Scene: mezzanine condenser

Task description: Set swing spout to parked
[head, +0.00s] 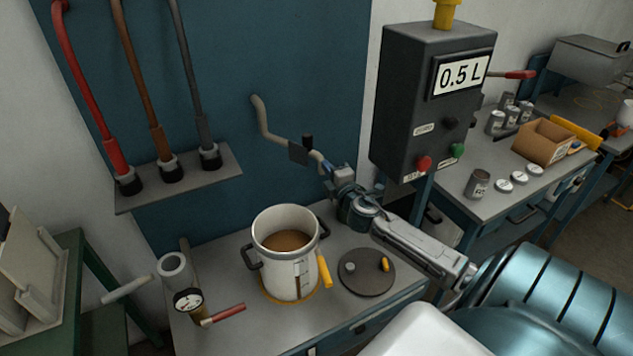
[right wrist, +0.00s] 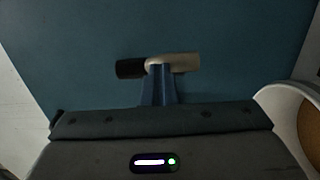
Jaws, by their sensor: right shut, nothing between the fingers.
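The swing spout (head: 266,128) is a beige bent pipe on the blue back panel, above and behind the pot. A short black knob (head: 307,141) stands up near its lower front end. My right gripper (head: 327,168) is at that front end, just right of and below the knob. In the right wrist view the spout (right wrist: 180,62) and the black knob (right wrist: 130,69) show right beyond the tips of my right gripper (right wrist: 158,72). Its fingers are together with nothing held. Whether they touch the spout I cannot tell. My left gripper is out of view.
A white pot (head: 283,278) of brown liquid stands below the spout, with a dark round lid (head: 366,279) to its right. Hoses stand on a shelf (head: 205,182) at left.

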